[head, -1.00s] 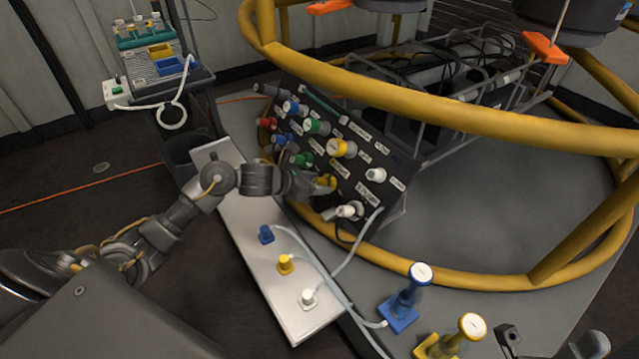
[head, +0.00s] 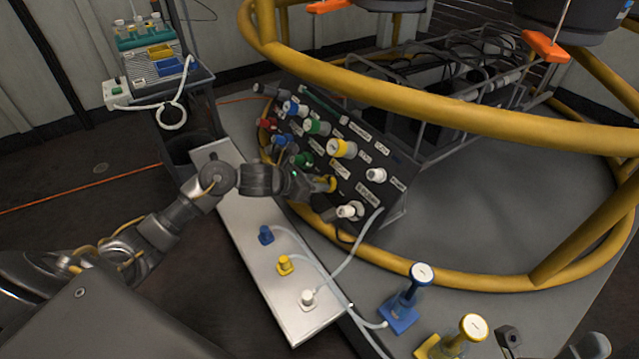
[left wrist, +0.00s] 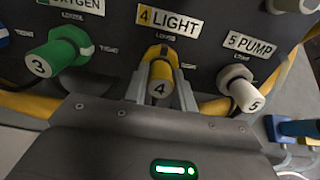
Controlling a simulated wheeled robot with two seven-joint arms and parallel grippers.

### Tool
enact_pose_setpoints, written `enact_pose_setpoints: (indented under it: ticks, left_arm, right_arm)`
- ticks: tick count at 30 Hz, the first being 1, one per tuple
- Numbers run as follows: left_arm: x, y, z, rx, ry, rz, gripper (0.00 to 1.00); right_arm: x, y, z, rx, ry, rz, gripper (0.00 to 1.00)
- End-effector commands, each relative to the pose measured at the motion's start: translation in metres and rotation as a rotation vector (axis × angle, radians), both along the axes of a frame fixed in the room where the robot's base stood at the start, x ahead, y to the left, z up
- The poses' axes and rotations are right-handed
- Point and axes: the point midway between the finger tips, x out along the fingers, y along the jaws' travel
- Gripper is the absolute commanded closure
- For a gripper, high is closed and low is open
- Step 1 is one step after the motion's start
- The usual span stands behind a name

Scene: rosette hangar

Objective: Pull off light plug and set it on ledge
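The light plug, a yellow cap marked 4 (left wrist: 160,88), sits at its yellow socket under the "4 LIGHT" label in the left wrist view. It also shows on the black panel in the head view (head: 329,184). My left gripper (left wrist: 161,86) has one finger on each side of the plug and appears closed against it; the fingers hide part of its sides. The pale metal ledge (head: 245,244) runs below and in front of the panel. My right gripper is not in view.
The green plug 3 (left wrist: 58,58) and white plug 5 (left wrist: 240,88) flank the light plug. A yellow rail (head: 450,108) curves around the panel.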

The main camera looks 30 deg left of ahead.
Motion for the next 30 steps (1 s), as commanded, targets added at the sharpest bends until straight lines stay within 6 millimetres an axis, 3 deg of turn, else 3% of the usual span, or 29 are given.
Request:
enact_pose_setpoints:
  ticks: [4,30]
  left_arm:
    - [0.0,0.0,0.0,0.0,0.0,0.0,1.0]
    - [-0.02,0.012,0.015,0.0,0.0,0.001,1.0]
  right_arm:
    - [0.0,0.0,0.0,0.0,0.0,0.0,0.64]
    - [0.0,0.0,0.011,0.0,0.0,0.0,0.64]
